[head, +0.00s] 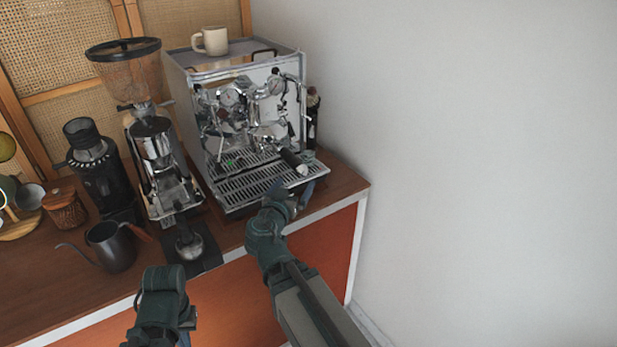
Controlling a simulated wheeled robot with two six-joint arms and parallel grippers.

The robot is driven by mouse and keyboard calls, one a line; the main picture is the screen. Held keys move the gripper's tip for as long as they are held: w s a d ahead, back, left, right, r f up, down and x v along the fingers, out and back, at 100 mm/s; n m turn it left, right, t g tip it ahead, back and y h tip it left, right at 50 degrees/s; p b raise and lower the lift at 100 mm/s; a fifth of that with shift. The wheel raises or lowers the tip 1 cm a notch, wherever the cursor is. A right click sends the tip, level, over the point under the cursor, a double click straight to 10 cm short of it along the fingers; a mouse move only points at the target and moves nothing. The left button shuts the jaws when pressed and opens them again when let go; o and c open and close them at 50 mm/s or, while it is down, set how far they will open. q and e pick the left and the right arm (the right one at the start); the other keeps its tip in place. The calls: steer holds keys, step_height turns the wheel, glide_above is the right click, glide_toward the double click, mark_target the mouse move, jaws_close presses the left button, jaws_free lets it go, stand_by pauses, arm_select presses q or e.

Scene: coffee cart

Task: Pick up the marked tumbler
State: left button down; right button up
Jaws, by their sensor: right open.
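I cannot clearly make out a marked tumbler. A bright ring-shaped outline (3,196) shows at the left edge, cut off by the frame, and I cannot tell what it is on. A small green spot shows on the espresso machine (243,70) above its drip tray (240,184). My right gripper (293,192) is open at the front right of the machine, close to the drip tray's front corner, and I see nothing between its fingers. My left gripper (187,322) is low in front of the counter, its fingers mostly hidden.
A cream mug (211,41) stands on the machine. The counter (50,292) is bare at the front left. A wall (480,150) is right.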

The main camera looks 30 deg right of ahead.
mark_target(307, 154)
steer(key=w+d, duration=0.2)
steer(key=w+d+t+b, duration=0.1)
steer(key=w+d, duration=0.1)
steer(key=w, duration=0.1)
steer(key=w+d+r+t, duration=0.1)
steer(key=w+d, duration=0.1)
steer(key=shift+w+d, duration=0.15)
steer(key=shift+d, duration=0.05)
arm_select(q)
step_height(307, 154, down, 2)
steer(key=shift+f, duration=0.25)
arm_select(e)
steer(key=shift+w+d, duration=0.2)
steer(key=shift+d, duration=0.1)
steer(key=x, duration=0.5)
steer(key=shift+d+r, duration=0.2)
arm_select(q)
steer(key=shift+r, duration=0.15)
arm_select(e)
steer(key=shift+s, duration=0.1)
steer(key=shift+c, duration=0.3)
